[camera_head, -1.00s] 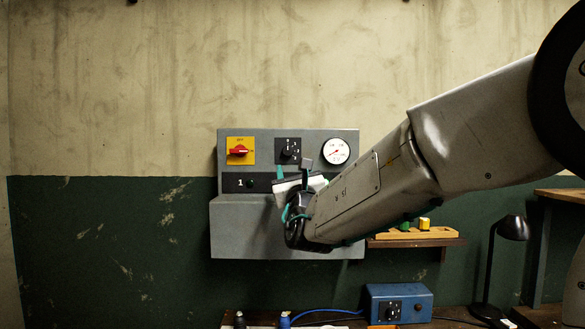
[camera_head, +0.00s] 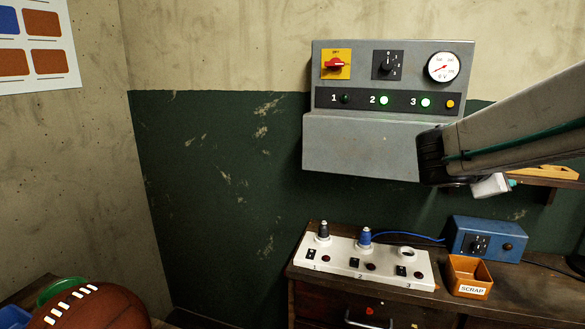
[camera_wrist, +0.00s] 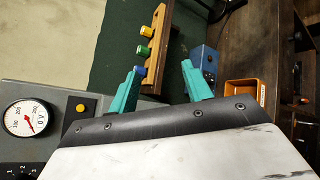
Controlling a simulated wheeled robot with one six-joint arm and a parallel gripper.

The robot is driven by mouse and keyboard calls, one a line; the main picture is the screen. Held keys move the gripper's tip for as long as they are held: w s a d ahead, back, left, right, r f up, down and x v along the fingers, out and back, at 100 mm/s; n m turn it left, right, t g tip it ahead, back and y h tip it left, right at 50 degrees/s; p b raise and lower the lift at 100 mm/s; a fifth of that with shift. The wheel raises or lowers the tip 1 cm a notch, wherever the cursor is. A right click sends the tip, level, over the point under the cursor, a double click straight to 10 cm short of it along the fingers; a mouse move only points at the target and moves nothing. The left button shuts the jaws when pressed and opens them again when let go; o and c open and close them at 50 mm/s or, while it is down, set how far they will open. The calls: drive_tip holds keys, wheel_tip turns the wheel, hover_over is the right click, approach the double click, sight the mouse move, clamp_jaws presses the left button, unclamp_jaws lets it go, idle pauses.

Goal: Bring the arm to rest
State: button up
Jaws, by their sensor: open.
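My arm reaches in from the right in the head view, and its end lies at the lower right of the grey wall panel (camera_head: 360,140). My gripper (camera_wrist: 161,67) shows two teal fingers spread apart in the wrist view, with nothing between them. In the head view only a pale part of its body and a bit of teal show below the wrist; most of it is hidden. I cannot tell whether the wrist touches the panel.
Below the panel, a bench holds a white socket strip (camera_head: 340,262), a blue box (camera_head: 488,240) and an orange scrap bin (camera_head: 469,277). A wooden shelf (camera_head: 548,172) lies behind my arm. A brown leather ball (camera_head: 95,305) is at lower left. Green lamps 2 and 3 glow.

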drive_tip(key=s+a+f+m+g+y, duration=0.25)
drive_tip(key=s+f+m, duration=0.2)
drive_tip(key=s, duration=0.35)
drive_tip(key=s+a+f+m+g+y, duration=0.1)
drive_tip(key=s+f+m+g+y, duration=0.3)
drive_tip(key=s+f, duration=0.3)
drive_tip(key=s+a+m+y, duration=0.4)
drive_tip(key=s+a+y, duration=0.3)
drive_tip(key=s+a, duration=0.3)
drive_tip(key=shift+s+f+m+t, duration=0.2)
drive_tip(key=shift+f+m+t, duration=0.15)
drive_tip(key=shift+f, duration=0.1)
drive_tip(key=shift+d, duration=0.2)
